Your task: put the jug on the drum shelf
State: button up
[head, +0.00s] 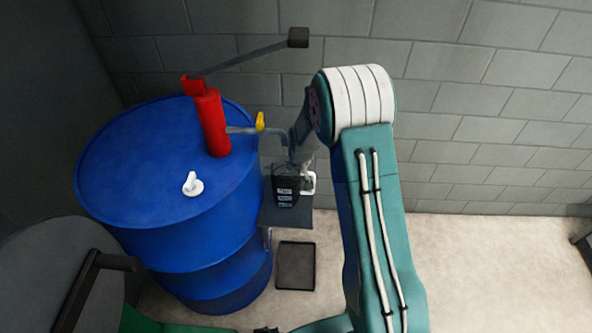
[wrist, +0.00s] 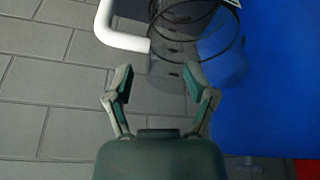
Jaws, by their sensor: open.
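The jug (head: 287,186) is a clear vessel with a dark lower part, pale print and a white handle. It appears upright on the small grey drum shelf (head: 272,214) at the drum's side, below the pump spout. In the wrist view the jug's round rim (wrist: 207,47) and white handle (wrist: 122,38) lie beyond my fingertips. My gripper (wrist: 158,78) is open with nothing between its fingers. In the head view my gripper (head: 300,155) is above the jug, partly hidden by my arm. The handle looks clear of both fingers.
A blue drum (head: 130,170) stands left of the shelf, with a red pump (head: 212,125), long lever, yellow tap (head: 260,121) and white cap (head: 193,184) on top. A black tray (head: 295,266) lies on the floor.

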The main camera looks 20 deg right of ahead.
jog(key=s+a+f+v, duration=0.1)
jog(key=s+v, duration=0.2)
jog(key=v, duration=1.2)
jog(key=s+a+f+v, duration=0.1)
jog(key=s+v, duration=0.1)
jog(key=v, duration=1.3)
jog(key=s+r, duration=0.2)
jog(key=s, duration=0.7)
jog(key=s+r+t, duration=0.1)
jog(key=s+r, duration=0.2)
jog(key=s, duration=0.6)
jog(key=shift+s+m, duration=0.35)
jog(key=shift+m, duration=0.05)
jog(key=shift+a, duration=0.1)
